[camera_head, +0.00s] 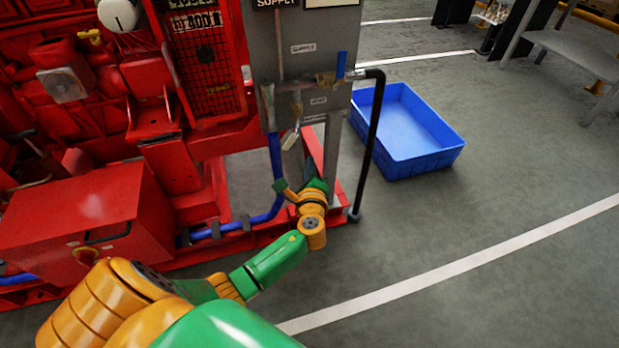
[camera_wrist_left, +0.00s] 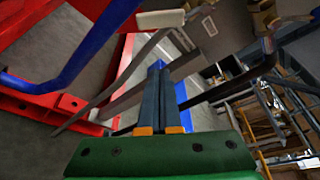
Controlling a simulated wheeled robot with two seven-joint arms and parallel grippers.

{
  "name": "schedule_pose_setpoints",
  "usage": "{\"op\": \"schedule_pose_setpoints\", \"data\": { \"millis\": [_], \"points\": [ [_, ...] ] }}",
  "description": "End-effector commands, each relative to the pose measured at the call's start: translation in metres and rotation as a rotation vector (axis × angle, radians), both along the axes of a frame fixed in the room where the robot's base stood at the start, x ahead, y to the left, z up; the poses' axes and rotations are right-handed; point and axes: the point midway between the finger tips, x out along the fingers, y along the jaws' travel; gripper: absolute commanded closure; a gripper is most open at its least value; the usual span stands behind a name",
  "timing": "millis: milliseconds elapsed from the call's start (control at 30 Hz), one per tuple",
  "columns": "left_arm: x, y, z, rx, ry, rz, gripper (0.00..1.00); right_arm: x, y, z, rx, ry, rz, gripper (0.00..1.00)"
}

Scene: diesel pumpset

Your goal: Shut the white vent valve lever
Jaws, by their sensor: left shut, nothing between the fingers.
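The white vent valve lever (camera_head: 291,137) hangs tilted down below the pipework on the grey panel, near the label that reads VENT. In the left wrist view a white bar-shaped end, likely this lever (camera_wrist_left: 160,18), shows at the top, beyond my fingertips. My left gripper (camera_wrist_left: 166,66) is shut and empty, its two dark fingers side by side. A gap shows between the fingertips and the white end. In the head view my left wrist is below the lever, in front of the panel's leg; the fingers are hard to make out there. My right gripper is not in view.
A blue pipe (camera_head: 276,165) runs down left of the lever. A black hose (camera_head: 376,120) drops on the right. A blue lever (camera_head: 341,66) stands upright on the pipework. A blue tray (camera_head: 440,158) sits on the floor.

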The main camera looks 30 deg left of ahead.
Motion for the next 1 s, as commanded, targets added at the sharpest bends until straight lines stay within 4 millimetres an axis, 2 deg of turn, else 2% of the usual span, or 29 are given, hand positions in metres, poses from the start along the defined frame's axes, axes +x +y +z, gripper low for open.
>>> {"op": "schedule_pose_setpoints", "data": {
  "millis": [33,200,267,400,1000],
  "points": [
    [0.01,0.006,-0.006,0.003,-0.002,0.0,1.0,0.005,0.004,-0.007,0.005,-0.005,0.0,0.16],
    [0.039,0.026,-0.013,0.0,-0.003,0.001,1.0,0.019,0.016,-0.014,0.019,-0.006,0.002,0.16],
    [0.028,0.032,0.004,0.0,0.001,0.001,1.0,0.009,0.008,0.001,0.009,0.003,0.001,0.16],
    [0.016,0.041,0.013,-0.001,0.0,-0.001,1.0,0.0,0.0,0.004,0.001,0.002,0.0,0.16],
    [0.01,0.045,0.017,0.007,0.012,-0.001,1.0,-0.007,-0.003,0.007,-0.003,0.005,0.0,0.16]
  ]
}}
